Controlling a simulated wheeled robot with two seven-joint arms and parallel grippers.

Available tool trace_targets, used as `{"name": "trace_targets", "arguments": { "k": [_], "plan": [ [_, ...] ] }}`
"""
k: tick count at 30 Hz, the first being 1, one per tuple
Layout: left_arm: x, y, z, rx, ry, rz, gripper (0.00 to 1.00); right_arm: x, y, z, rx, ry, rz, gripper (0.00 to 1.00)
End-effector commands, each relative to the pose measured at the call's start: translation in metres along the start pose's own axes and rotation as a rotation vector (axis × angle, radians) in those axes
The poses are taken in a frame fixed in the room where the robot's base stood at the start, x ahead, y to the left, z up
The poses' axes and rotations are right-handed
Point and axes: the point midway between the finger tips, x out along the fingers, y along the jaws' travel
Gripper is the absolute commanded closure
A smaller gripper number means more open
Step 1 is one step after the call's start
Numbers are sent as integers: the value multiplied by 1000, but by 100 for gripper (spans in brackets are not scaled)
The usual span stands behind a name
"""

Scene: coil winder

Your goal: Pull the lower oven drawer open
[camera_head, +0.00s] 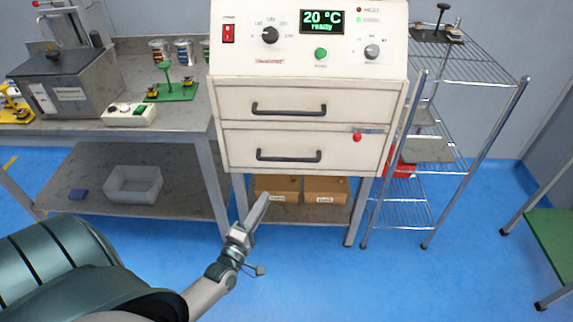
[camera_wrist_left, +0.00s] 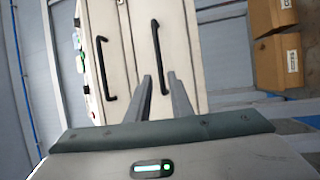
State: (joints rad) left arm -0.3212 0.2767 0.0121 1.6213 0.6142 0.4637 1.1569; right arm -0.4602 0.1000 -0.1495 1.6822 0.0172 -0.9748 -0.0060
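The oven has two cream drawers with dark bar handles. The lower drawer (camera_head: 340,158) looks shut, its front flush below the upper drawer (camera_head: 350,100). Its handle (camera_head: 289,157) also shows in the left wrist view (camera_wrist_left: 156,55), where the picture is turned sideways. My left gripper (camera_head: 264,197) is in front of the oven, below and left of that handle in the head view. In the left wrist view its two fingers (camera_wrist_left: 160,78) are apart, with nothing between them, pointing toward the lower handle without gripping it. My right gripper is out of view.
A red knob (camera_head: 357,136) sits at the lower drawer's upper right. Cardboard boxes (camera_head: 325,189) stand on the shelf below the oven. A wire rack (camera_head: 470,64) stands close on the right and a workbench (camera_head: 60,126) on the left. Blue floor in front is free.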

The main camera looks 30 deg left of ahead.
Motion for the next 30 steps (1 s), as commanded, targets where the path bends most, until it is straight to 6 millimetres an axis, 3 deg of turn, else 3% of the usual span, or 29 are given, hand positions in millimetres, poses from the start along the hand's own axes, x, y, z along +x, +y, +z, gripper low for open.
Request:
{"name": "trace_targets", "arguments": {
  "k": [17,23,30],
  "plan": [
    [10,3,-2,-10,3,7,80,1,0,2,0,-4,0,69],
    [33,4,-2,-9,3,7,80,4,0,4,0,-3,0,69],
    [74,4,-2,-8,3,7,80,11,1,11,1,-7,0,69]
  ]
}}
